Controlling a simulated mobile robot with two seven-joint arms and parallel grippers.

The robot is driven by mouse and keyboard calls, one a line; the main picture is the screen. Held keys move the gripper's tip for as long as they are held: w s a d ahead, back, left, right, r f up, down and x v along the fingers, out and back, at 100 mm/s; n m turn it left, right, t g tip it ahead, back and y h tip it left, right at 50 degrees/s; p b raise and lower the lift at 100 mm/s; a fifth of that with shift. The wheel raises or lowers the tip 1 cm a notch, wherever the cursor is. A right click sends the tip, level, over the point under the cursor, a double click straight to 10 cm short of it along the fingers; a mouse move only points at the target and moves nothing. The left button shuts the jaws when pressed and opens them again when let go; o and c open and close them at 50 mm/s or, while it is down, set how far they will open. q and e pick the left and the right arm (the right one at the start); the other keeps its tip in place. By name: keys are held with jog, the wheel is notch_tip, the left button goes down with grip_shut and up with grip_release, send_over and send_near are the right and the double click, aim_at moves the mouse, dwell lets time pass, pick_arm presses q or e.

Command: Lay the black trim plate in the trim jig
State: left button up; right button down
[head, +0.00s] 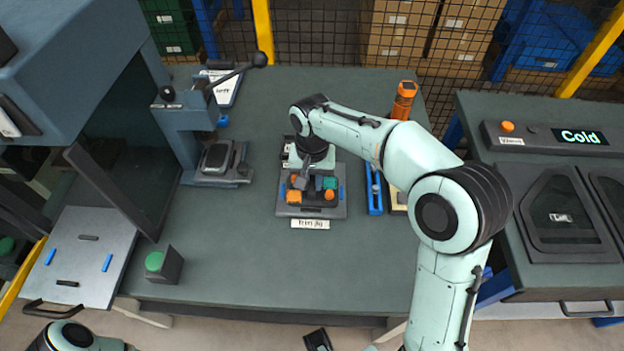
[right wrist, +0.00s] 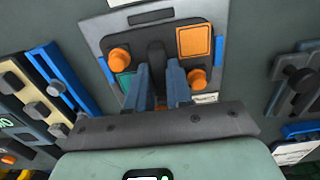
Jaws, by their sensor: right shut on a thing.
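My right gripper (head: 308,183) is over the jig, pointing down. In the right wrist view its two blue-grey fingers (right wrist: 160,72) are shut on a dark piece, apparently the black trim plate (right wrist: 156,53), between the knobs. The fingers and wrist hide much of it, and I cannot tell whether it rests flat in the jig. My left gripper is out of view.
A lever press (head: 205,145) stands left of the jig. A green button box (head: 164,264) sits at the front left. The bench in front of the jig is clear.

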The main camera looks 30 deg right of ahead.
aim_at(312, 183)
jog(key=shift+f, duration=0.1)
jog(key=c, duration=1)
grip_release()
notch_tip(312, 183, up, 12)
jog(key=shift+r+p, duration=0.15)
jog(key=shift+p, duration=1)
